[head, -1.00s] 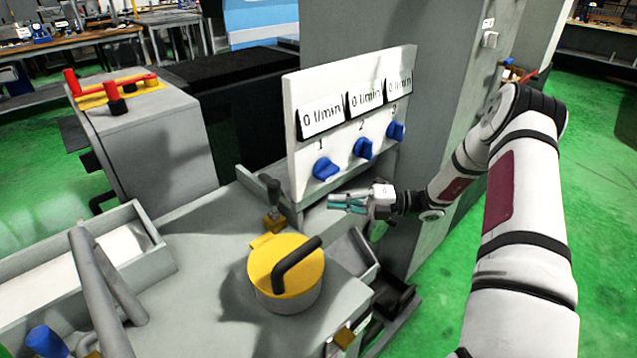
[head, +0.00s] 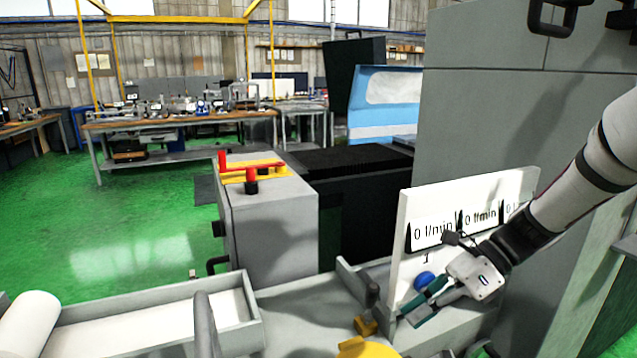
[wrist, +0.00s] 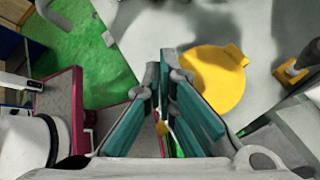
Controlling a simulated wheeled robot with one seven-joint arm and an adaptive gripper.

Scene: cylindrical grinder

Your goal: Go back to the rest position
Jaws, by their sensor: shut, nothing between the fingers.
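My gripper (head: 424,304) has teal fingers and is shut and empty. In the head view it is in front of the white flow panel (head: 402,240), beside a blue knob (head: 424,281). It hides part of the panel and its other knobs. In the wrist view the gripper (wrist: 166,62) hangs above the grey machine top, with the yellow round lid (wrist: 215,82) to the right of the fingers. The lid also shows at the bottom edge of the head view (head: 368,349). My arm comes in from the right.
A lever with a yellow base (head: 366,326) stands on the machine top near my gripper. A tall grey cabinet (head: 480,120) rises behind the panel. A grey box with red handles (head: 265,225) is at centre left. Green floor (head: 140,210) is open at left.

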